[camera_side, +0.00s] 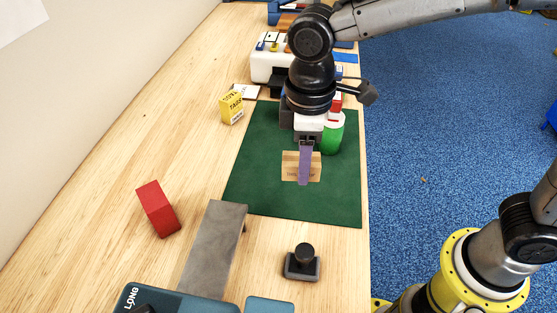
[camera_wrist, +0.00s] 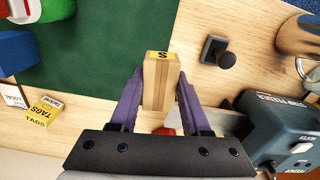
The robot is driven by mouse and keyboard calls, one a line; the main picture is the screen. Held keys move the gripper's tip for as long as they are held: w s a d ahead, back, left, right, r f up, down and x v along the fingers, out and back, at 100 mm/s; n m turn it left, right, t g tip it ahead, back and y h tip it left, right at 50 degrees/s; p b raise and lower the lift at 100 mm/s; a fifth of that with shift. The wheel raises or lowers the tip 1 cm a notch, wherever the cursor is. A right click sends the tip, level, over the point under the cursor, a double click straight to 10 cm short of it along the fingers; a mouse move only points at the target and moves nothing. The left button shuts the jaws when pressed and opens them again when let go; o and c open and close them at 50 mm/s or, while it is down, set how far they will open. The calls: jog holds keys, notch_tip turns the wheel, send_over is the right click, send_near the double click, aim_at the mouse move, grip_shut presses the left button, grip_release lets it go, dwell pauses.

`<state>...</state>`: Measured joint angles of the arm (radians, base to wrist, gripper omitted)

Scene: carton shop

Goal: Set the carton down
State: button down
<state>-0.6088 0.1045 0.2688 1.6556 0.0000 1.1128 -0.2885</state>
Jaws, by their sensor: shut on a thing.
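A tan carton (camera_side: 289,168) with printing on its side shows in the side view in front of the green mat (camera_side: 255,180). My gripper (camera_side: 304,178) is shut on it, with a purple finger covering part of its face. In the wrist view, the carton (camera_wrist: 161,85) stands between the two purple fingers of my gripper (camera_wrist: 157,92). Its far end has a yellow label with a dark letter. The gap between carton and mat is not clear from these views.
A green cylinder (camera_side: 333,134) stands close behind my gripper. A yellow box (camera_side: 231,106) and red block (camera_side: 158,208) lie to the left. A grey plate (camera_side: 214,245), a black-knobbed stamp (camera_side: 303,263) and a dark teal machine (camera_side: 175,300) are nearer. The mat's left part is bare.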

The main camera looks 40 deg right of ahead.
jog(key=shift+s+d+r, duration=0.15)
jog(key=shift+s+d, duration=0.1)
jog(key=shift+w+d+r, duration=0.1)
jog(key=shift+w+d, duration=0.15)
jog(key=shift+w, duration=0.05)
jog(key=w+d+f+m, duration=0.2)
jog(key=w+d+m, duration=0.8)
jog(key=w+d, duration=1.2)
jog(key=s+d+f, duration=0.2)
jog(key=s, duration=0.2)
jog(key=s+d+f, duration=0.2)
jog(key=s, duration=0.2)
jog(key=s+d+f, duration=0.2)
jog(key=s, duration=0.3)
jog(key=shift+f, duration=0.5)
jog(key=shift+w, duration=0.25)
